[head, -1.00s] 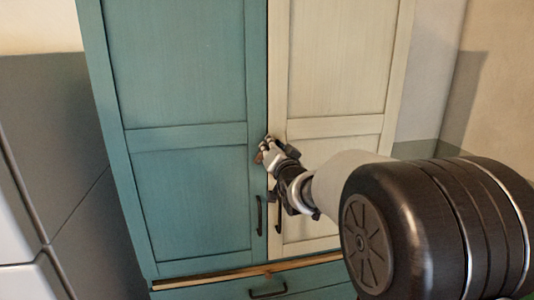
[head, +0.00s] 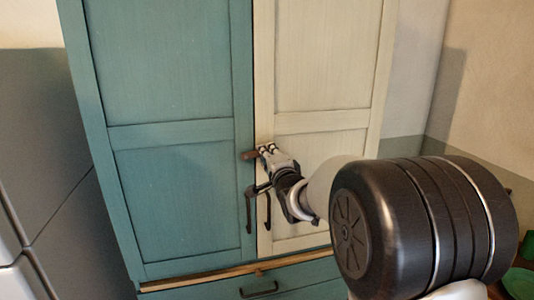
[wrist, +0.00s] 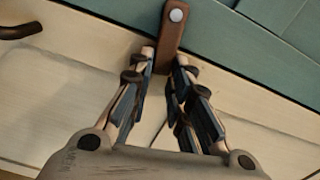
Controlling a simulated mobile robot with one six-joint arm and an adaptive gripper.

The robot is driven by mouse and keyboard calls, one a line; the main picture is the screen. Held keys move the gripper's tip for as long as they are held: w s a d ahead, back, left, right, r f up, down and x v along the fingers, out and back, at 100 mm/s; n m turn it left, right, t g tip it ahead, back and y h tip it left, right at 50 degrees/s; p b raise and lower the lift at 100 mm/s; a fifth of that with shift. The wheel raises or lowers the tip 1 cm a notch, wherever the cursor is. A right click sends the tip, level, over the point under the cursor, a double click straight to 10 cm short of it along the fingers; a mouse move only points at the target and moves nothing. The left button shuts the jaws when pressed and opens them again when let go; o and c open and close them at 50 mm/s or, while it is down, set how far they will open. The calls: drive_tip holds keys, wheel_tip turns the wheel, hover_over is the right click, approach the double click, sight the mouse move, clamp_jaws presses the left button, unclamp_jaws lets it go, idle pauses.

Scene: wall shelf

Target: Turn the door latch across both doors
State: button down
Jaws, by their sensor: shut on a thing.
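The brown door latch (head: 249,155) lies about level, running from the teal door (head: 180,190) over the seam onto the cream door (head: 325,150). In the wrist view, the latch (wrist: 172,38) turns on a round pale screw on the teal side, and its free end reaches over the cream door. My gripper (head: 267,150) is at that free end, in front of the cream door. In the wrist view, my gripper (wrist: 165,64) is shut on the latch, with one finger on each side. In the head view, my gripper hides the latch's right end.
Dark handles hang on the teal door (head: 249,212) and the cream door (head: 267,210), just below my gripper. A teal drawer (head: 215,288) with its own handle is underneath. A grey cabinet (head: 40,150) stands at the left. A green object (head: 521,283) is at the lower right.

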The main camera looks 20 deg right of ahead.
drive_tip(key=shift+f+m, duration=0.15)
drive_tip(key=shift+m, duration=0.15)
idle(0.4)
drive_tip(key=c, duration=1.5)
unclamp_jaws()
drive_tip(key=s, duration=1.2)
